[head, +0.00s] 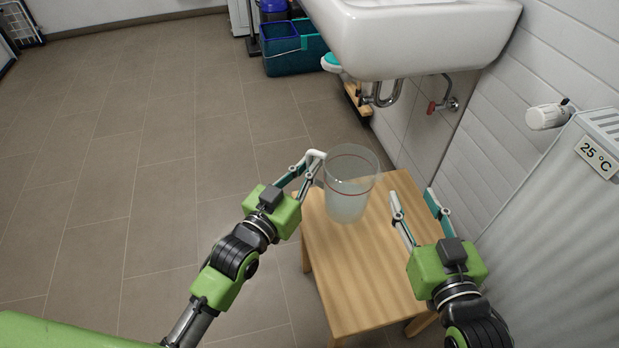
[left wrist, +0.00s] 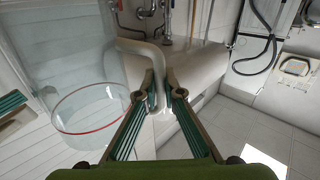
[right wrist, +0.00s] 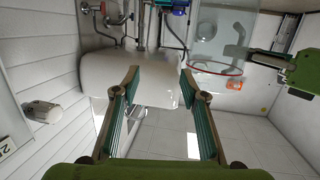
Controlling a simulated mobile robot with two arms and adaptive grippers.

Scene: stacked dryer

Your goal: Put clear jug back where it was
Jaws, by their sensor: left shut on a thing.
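The clear jug (head: 348,190) is see-through, with a red line around it. It appears upright over the small wooden table in the head view. My left gripper (head: 318,156) is shut on its handle, at the jug's left side. In the left wrist view the handle (left wrist: 152,62) runs between the left fingertips (left wrist: 160,92), and the jug (left wrist: 70,60) fills the upper left. I cannot tell whether the jug's base touches the table. My right gripper (head: 413,192) is open and empty over the table's right side. The jug also shows in the right wrist view (right wrist: 212,40).
The wooden table (head: 365,275) has a bare top in front of the jug. A white sink (head: 420,35) hangs beyond it. A radiator (head: 565,200) with a valve knob (head: 548,116) stands at the right. Teal and blue buckets (head: 290,55) are at the back. The left floor is clear.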

